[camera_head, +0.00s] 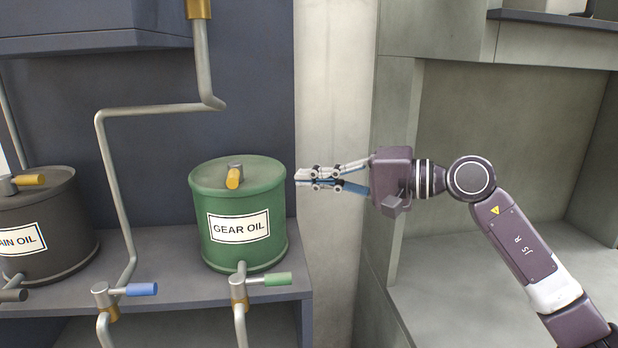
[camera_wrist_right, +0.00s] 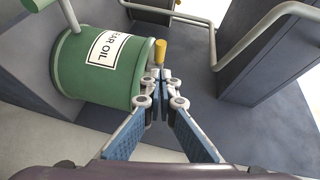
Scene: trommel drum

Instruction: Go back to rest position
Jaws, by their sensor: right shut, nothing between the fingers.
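My right gripper (camera_head: 300,178) is shut and empty in the head view. It points left, with its fingertips just right of the green gear oil drum (camera_head: 238,196). In the right wrist view the fingertips of the right gripper (camera_wrist_right: 160,78) meet in front of the green drum (camera_wrist_right: 85,75), close to the yellow handle on its top; I cannot tell whether they touch the drum. My left gripper shows in neither view.
A dark drum (camera_head: 50,212) labelled for oil stands at the left on the same shelf (camera_head: 180,302). Grey pipes (camera_head: 110,180) run behind and below. A blue-handled valve (camera_head: 138,289) and a green-handled valve (camera_head: 275,279) stick out in front. An empty grey recess (camera_head: 500,150) lies behind my right arm.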

